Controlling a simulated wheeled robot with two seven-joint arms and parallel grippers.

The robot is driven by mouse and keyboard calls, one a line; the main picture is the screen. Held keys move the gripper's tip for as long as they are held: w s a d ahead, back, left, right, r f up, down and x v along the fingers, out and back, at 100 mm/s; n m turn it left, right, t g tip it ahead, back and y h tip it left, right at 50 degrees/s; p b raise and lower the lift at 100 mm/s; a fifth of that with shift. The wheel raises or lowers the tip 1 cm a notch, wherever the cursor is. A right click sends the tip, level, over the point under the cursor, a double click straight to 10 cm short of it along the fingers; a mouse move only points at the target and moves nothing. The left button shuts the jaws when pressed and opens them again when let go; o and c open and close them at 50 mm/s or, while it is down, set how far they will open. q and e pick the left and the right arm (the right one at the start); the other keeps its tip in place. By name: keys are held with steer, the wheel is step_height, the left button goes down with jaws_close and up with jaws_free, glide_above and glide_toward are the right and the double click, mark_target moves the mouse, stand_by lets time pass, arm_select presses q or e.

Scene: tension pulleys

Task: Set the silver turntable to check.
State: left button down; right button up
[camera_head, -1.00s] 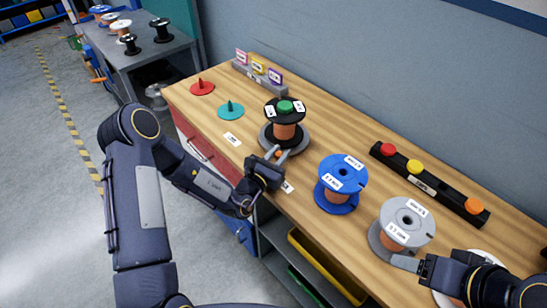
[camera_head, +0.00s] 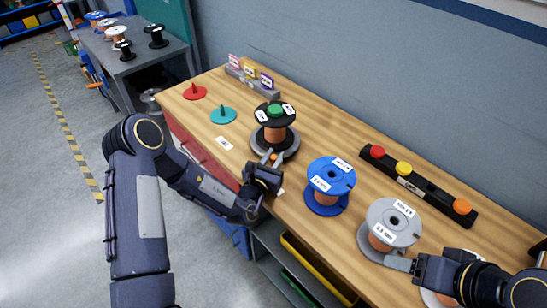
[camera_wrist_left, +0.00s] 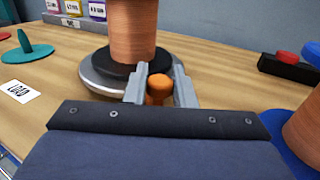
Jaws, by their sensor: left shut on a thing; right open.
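The silver turntable (camera_head: 293,148) is a round disc near the front edge of the bench. It also shows in the left wrist view (camera_wrist_left: 97,76). A black-flanged spool (camera_head: 274,134) with copper wire and a green knob on top stands upright on it. My left gripper (camera_head: 270,160) is shut on the small orange knob (camera_wrist_left: 159,88) at the turntable's front rim. A white card marked LOAD (camera_wrist_left: 18,92) lies left of the turntable. Another card (camera_head: 281,191) is mostly hidden by my left gripper. My right gripper (camera_head: 400,264) is open beside the grey spool (camera_head: 391,226).
A blue spool (camera_head: 329,181) stands right of the turntable. A black bar with red, yellow and orange buttons (camera_head: 417,187) lies along the back. Red (camera_head: 195,92) and teal (camera_head: 223,115) spindles stand at left. A tag holder (camera_head: 251,78) sits by the wall.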

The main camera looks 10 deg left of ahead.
arm_select(q)
steer(key=c, duration=1.3)
jaws_free()
steer(key=shift+d, duration=0.15)
steer(key=v, duration=0.7)
steer(key=shift+s+b, duration=0.35)
steer(key=shift+b, duration=0.05)
